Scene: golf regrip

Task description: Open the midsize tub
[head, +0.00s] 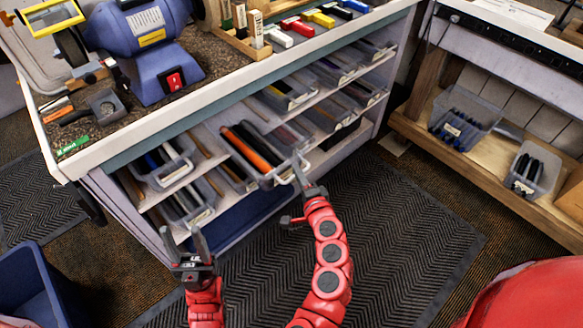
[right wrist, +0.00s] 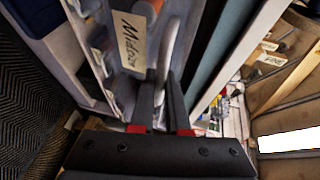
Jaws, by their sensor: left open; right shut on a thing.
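The midsize tub (head: 277,176) is a clear bin holding orange and black grips. It sits in the middle of the shelf unit and sticks out past its neighbours at the front. Its paper label (right wrist: 131,45) reads "Midsize" in the right wrist view. My right gripper (head: 300,172) is shut on the tub's front edge at its right side; its fingers also show in the right wrist view (right wrist: 160,98). The exact contact is partly hidden by the fingers. My left gripper (head: 197,245) is open and empty, in front of the lower left tubs and apart from them.
Other clear tubs (head: 172,176) of grips fill the shelves around it. The bench top (head: 215,75) above holds a blue grinder (head: 140,40). Two more tubs (head: 462,130) stand on a low wooden shelf at right. The dark floor mat (head: 390,225) is clear.

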